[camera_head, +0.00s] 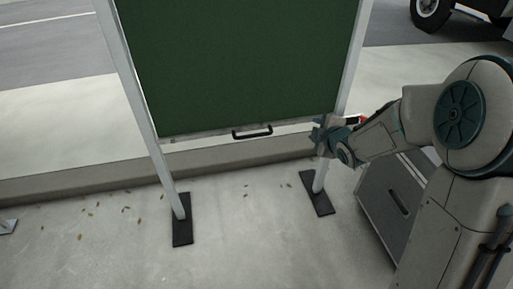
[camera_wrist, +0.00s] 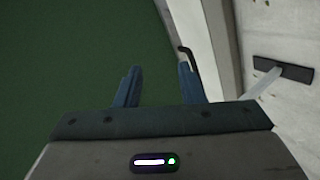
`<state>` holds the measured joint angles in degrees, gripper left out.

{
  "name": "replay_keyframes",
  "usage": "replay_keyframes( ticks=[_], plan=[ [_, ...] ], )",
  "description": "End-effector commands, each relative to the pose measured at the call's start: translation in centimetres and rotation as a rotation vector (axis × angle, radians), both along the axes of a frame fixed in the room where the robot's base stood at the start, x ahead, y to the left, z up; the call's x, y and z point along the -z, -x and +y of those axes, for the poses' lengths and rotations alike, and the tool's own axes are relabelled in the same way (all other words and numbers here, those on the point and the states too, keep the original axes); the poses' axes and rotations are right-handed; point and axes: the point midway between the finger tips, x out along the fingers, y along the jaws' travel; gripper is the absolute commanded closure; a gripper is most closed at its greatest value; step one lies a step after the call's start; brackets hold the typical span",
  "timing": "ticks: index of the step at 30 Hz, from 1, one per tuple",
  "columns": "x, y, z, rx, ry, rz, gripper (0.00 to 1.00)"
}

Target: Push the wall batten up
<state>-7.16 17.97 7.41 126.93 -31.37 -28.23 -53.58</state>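A large green panel (camera_head: 240,60) hangs upright between two pale metal posts, the left post (camera_head: 135,90) and the right post (camera_head: 354,60). A black bar handle (camera_head: 252,131) sits at the middle of its bottom edge. I see no part clearly marked as a batten. My gripper (camera_head: 318,134) is to the right of the handle, by the right post and near the panel's lower right corner. In the wrist view my gripper (camera_wrist: 160,67) is open and empty, with the green panel (camera_wrist: 70,60) filling the left side. The handle (camera_wrist: 186,52) shows just beyond the right fingertip.
The posts stand on dark flat feet, the left foot (camera_head: 183,232) and the right foot (camera_head: 320,205). A kerb (camera_head: 90,180) runs behind them. A grey case (camera_head: 388,200) stands at the right below my arm. A truck wheel (camera_head: 430,10) shows at the upper right. The front pavement is mostly clear.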

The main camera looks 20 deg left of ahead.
Motion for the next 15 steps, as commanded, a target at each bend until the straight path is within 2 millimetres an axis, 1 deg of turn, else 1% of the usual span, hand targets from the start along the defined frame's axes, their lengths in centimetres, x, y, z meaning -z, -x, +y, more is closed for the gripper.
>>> replay_keyframes(
  ticks=[1,3,6,10,15],
  plan=[
    [4.1,-0.4,1.9,-0.081,0.004,-0.047,0.64],
    [6.5,-0.6,4.4,-0.190,0.006,-0.128,0.64],
    [9.3,-0.4,7.2,-0.315,-0.004,-0.233,0.64],
    [11.5,0.1,9.7,-0.418,-0.024,-0.333,0.64],
    [12.4,0.4,11.1,-0.473,-0.040,-0.393,0.64]
  ],
)
